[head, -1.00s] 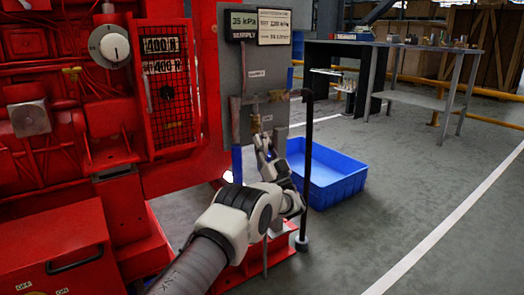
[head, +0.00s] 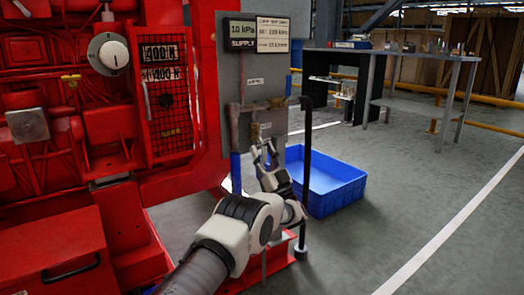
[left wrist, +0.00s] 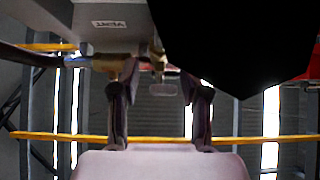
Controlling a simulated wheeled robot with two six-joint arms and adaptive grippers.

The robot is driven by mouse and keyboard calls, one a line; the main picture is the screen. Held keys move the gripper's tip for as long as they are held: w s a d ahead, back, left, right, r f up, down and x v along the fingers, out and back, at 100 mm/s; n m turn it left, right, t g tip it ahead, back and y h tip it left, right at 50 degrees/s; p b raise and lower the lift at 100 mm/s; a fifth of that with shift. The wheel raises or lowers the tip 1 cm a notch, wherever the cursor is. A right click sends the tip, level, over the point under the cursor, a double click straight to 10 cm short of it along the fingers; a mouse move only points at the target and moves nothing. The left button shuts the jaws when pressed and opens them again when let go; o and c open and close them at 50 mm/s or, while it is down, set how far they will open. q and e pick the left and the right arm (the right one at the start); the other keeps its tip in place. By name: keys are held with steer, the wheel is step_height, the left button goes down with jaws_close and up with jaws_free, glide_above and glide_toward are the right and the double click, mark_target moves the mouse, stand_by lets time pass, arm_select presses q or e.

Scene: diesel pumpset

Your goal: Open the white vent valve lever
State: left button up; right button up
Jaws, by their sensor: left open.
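The lever is too small to make out in the head view. My right gripper is out of view.
The grey panel (head: 231,73) carries a supply display (head: 242,35) reading 10 kPa. A dark upright post (head: 306,170) stands right of my arm. A blue tray (head: 335,185) lies on the floor behind. Red machinery (head: 75,160) fills the left.

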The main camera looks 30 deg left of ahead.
arm_select(q)
steer(key=v, duration=1.1)
steer(key=shift+d, duration=0.1)
